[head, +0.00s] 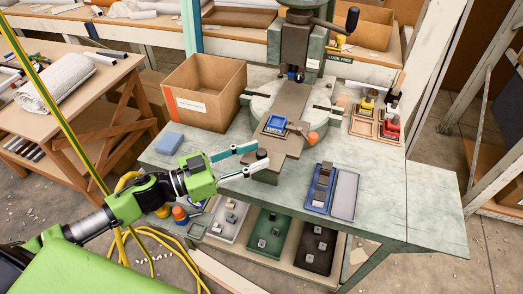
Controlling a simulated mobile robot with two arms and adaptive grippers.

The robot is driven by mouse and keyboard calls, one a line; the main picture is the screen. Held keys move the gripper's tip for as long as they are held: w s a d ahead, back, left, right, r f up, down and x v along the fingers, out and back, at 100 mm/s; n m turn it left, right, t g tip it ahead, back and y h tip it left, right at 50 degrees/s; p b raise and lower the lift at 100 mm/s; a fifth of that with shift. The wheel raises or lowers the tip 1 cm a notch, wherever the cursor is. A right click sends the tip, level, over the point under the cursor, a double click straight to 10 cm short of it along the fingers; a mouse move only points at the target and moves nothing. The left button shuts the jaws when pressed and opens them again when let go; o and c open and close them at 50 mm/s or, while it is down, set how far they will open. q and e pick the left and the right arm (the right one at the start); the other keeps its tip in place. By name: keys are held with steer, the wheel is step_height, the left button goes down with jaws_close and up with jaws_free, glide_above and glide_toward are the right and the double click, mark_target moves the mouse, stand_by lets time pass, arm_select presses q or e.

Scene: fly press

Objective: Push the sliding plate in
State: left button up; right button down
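The sliding plate (290,103) is a long grey-brown plate that runs out from under the press (295,45) toward the front of the green bench. A blue fixture (276,124) with a small part sits on it. A dark upright knob (262,154) stands at its near left end. My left gripper (262,155) reaches in from the left, its two teal fingers spread apart with the knob between or just beside their tips. I cannot tell whether they touch it. My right gripper is not in view.
An orange ball-shaped thing (313,138) is right of the plate. Blue and grey trays (344,193) lie at the front right. The bench's right end is clear.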

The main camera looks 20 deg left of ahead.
arm_select(q)
steer(key=shift+x, duration=1.3)
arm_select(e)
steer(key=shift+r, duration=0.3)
arm_select(q)
jaws_close()
